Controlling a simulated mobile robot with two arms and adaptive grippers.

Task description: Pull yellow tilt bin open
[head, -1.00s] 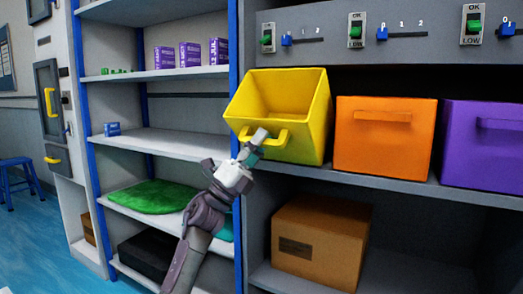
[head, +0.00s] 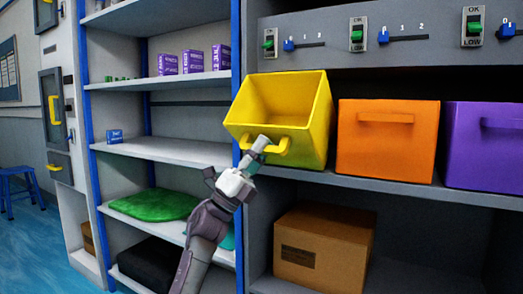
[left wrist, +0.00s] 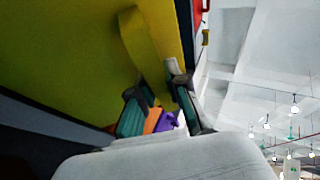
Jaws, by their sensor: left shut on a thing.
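The yellow tilt bin (head: 302,143) stands on the grey shelf in the head view, tilted forward with its open top and inside showing. Its yellow handle (head: 283,146) sticks out at the lower front. My left gripper (head: 259,144) is at the left part of this handle, shut on it. In the left wrist view the yellow bin front (left wrist: 60,60) fills the upper left, and the handle (left wrist: 140,50) runs down between the fingers of my left gripper (left wrist: 160,95). My right gripper is in neither view.
An orange bin (head: 386,155) and a purple bin (head: 485,160) stand upright to the right of the yellow one. A cardboard box (head: 322,252) is on the shelf below. A blue post (head: 236,60) rises just left of the bin. Switches and sliders line the panel (head: 330,35) above.

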